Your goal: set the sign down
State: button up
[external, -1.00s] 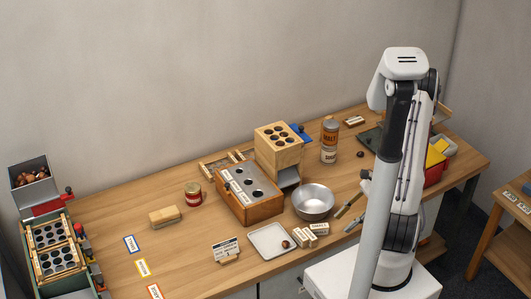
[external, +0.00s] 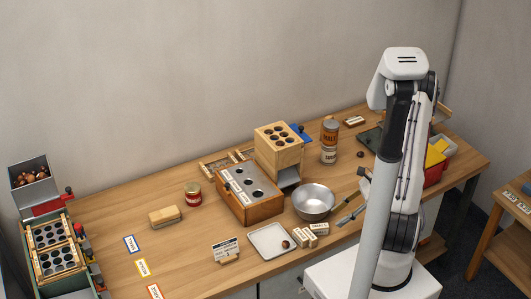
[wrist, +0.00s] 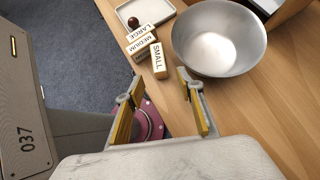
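In the external view my gripper (external: 352,208) is partly hidden by my arm, right of the metal bowl and well away from the sign.
The white tray (external: 265,250) holds one chestnut. Blocks marked LARGE, MEDIUM and SMALL (wrist: 158,60) lie beside the metal bowl (wrist: 222,38). A wooden box with holes (external: 235,208) stands behind. Bare table lies around the colored labels (external: 143,267) at left.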

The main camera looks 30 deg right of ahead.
aim_at(326, 225)
jog(key=shift+x, duration=1.1)
jog(key=shift+x, duration=2.55)
grip_shut()
jog(key=shift+r, duration=4.95)
